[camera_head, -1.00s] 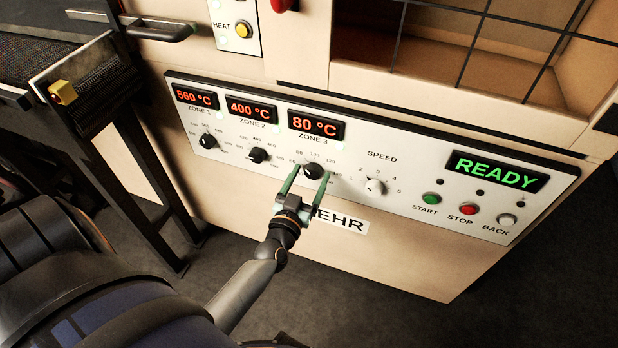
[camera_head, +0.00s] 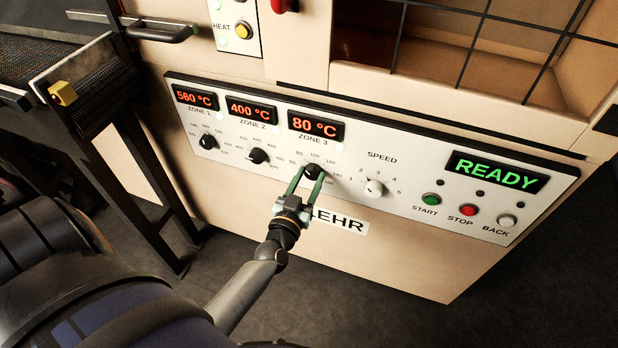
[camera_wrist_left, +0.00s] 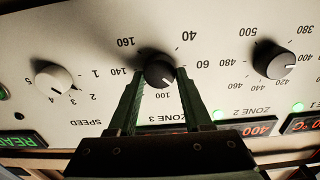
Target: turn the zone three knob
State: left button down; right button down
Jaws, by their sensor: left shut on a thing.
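The zone three knob (camera_head: 313,171) is a black round knob on the white control panel, below the red display (camera_head: 316,126) reading 80 °C. My left gripper (camera_head: 311,178) is shut on this knob, with one green finger on each side. In the left wrist view the knob (camera_wrist_left: 160,71) sits between the two fingertips (camera_wrist_left: 159,74), and the picture is upside down. A pale mark on the knob shows near its lower edge there. The fingers hide part of the dial scale. My right gripper is not in view.
The black zone two knob (camera_head: 258,155) and zone one knob (camera_head: 208,141) are to the left. The white speed knob (camera_head: 374,188) is close on the right. Start (camera_head: 431,199), stop (camera_head: 468,210) and back (camera_head: 507,220) buttons and a green READY display (camera_head: 497,172) are farther right.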

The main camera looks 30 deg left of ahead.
pick_arm(q)
jog(key=shift+n, duration=0.4)
jog(key=n+p, duration=0.1)
jog(key=n, duration=0.2)
jog(key=shift+n, duration=0.3)
jog(key=shift+a+f+n, duration=0.1)
jog(key=shift+n, duration=2)
jog(key=shift+s, duration=0.1)
jog(key=shift+c, duration=1.6)
grip_release()
jog(key=p+v, duration=0.1)
jog(key=v, duration=1.1)
jog(key=shift+s, duration=0.25)
